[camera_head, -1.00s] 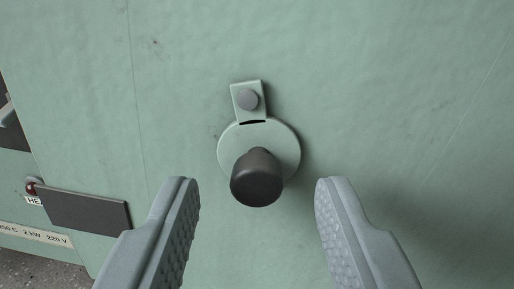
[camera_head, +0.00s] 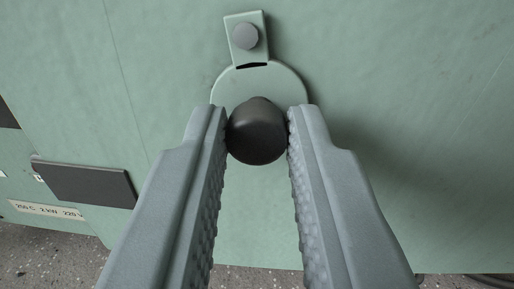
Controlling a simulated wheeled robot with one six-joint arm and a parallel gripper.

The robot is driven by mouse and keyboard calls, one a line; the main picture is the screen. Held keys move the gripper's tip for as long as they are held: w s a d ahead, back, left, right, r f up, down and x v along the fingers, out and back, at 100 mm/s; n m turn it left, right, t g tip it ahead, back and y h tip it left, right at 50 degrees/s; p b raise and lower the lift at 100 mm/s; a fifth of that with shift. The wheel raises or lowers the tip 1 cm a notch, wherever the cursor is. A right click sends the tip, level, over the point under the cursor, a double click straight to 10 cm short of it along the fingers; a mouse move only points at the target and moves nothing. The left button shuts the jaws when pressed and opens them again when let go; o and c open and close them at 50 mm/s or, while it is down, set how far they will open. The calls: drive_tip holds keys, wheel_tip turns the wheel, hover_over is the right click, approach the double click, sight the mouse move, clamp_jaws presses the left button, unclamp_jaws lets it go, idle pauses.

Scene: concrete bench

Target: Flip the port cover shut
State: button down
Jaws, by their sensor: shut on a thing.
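The round pale green port cover (camera_head: 259,82) hangs on the green panel below a small bracket (camera_head: 239,19) with a grey pivot bolt (camera_head: 245,37). A black knob (camera_head: 257,132) sticks out from the cover. My gripper (camera_head: 258,134) has one finger on each side of the knob and is shut on it. The fingers hide the lower sides of the cover. The cover lies over its spot on the panel; whether an opening is behind it cannot be seen.
A dark plate (camera_head: 84,184) is on the panel at the left, above a label strip (camera_head: 47,210) with power markings. The speckled bench top (camera_head: 60,258) shows at the bottom. The panel right of the cover is clear.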

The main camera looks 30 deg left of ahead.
drive_tip(key=shift+s+a+m, duration=0.1)
drive_tip(key=shift+a+m, duration=0.05)
drive_tip(key=shift+m, duration=0.55)
drive_tip(key=shift+s+a+m, duration=0.1)
drive_tip(key=shift+m, duration=0.6)
drive_tip(key=c, duration=1.3)
unclamp_jaws()
drive_tip(key=v, duration=1.7)
drive_tip(key=shift+d+f, duration=0.2)
drive_tip(key=shift+s, duration=0.1)
